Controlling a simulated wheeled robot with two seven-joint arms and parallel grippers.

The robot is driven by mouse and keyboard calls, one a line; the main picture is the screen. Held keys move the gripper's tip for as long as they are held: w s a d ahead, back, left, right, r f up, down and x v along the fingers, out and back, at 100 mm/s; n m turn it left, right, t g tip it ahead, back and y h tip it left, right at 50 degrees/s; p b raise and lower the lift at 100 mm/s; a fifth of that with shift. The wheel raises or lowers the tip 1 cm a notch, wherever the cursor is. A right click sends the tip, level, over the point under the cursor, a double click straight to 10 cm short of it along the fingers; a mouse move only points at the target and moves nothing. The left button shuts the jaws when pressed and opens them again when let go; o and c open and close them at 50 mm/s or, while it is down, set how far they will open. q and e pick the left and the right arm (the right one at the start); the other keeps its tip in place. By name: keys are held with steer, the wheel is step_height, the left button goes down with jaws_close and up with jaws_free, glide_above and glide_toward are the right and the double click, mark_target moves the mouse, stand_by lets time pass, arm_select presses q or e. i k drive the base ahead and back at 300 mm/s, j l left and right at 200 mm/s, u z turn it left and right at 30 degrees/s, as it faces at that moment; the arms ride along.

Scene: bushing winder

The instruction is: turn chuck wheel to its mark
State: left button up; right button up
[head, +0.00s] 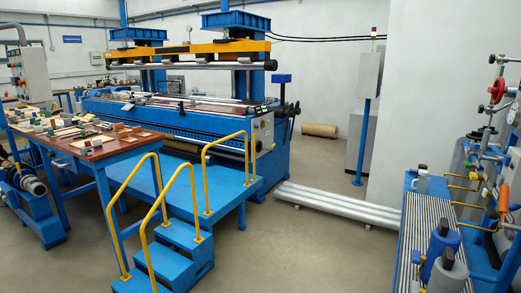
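The blue bushing winder (190,115) stands across the back middle, with a yellow beam (190,49) over its bed. At its right end is a dark wheel-like part (285,112), which may be the chuck wheel. It is small and seen nearly edge-on, and I cannot make out a mark on it. Neither of my grippers is in view.
A blue platform with steps (172,262) and yellow rails stands before the winder. A workbench (110,150) with loose parts is at the left. Silver pipes (335,204) lie on the floor. A ribbed-top bench (425,240) is at the right. Bare floor lies between.

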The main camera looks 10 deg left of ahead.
mark_target(259, 147)
steer(key=i+j+u, duration=0.2)
steer(key=i, duration=0.25)
steer(key=i+j+u, duration=0.25)
steer(key=i, duration=0.2)
steer(key=i+z, duration=0.3)
steer(key=i, duration=0.25)
steer(key=i+j+z, duration=0.25)
steer(key=i, duration=0.3)
steer(key=i+l+z, duration=0.25)
steer(key=i, duration=0.7)
steer(key=i+j+z, duration=0.15)
steer(key=i+z, duration=0.15)
steer(key=i, duration=0.65)
